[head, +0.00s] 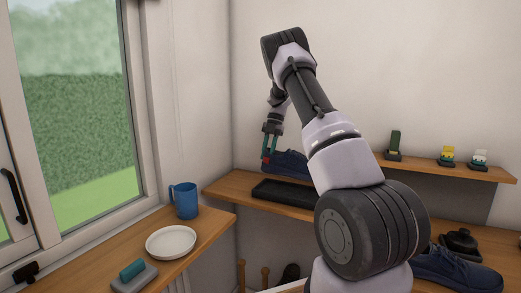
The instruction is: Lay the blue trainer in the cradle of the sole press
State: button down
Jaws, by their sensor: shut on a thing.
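A blue trainer (291,160) with a red patch at its near end shows at the back, partly hidden behind my arm. My gripper (270,153) points down and is shut on the trainer's left end. The trainer appears just above a shallow black tray (283,194) on the back shelf; I cannot tell whether they touch. I cannot make out for certain which thing is the sole press or its cradle.
Another dark blue shoe (455,273) lies at lower right, beside a black object (460,241). Small brushes (447,156) stand on the upper shelf (445,168). A blue mug (185,201), white plate (171,242) and teal-handled brush (133,272) occupy the left bench.

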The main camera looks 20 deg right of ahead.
jog(key=shift+w+f, duration=0.15)
jog(key=shift+w, duration=0.3)
jog(key=shift+f, duration=4.15)
jog(key=c, duration=0.6)
grip_release()
jog(key=v, duration=1)
jog(key=shift+r, duration=0.4)
jog(key=shift+w+d, duration=0.1)
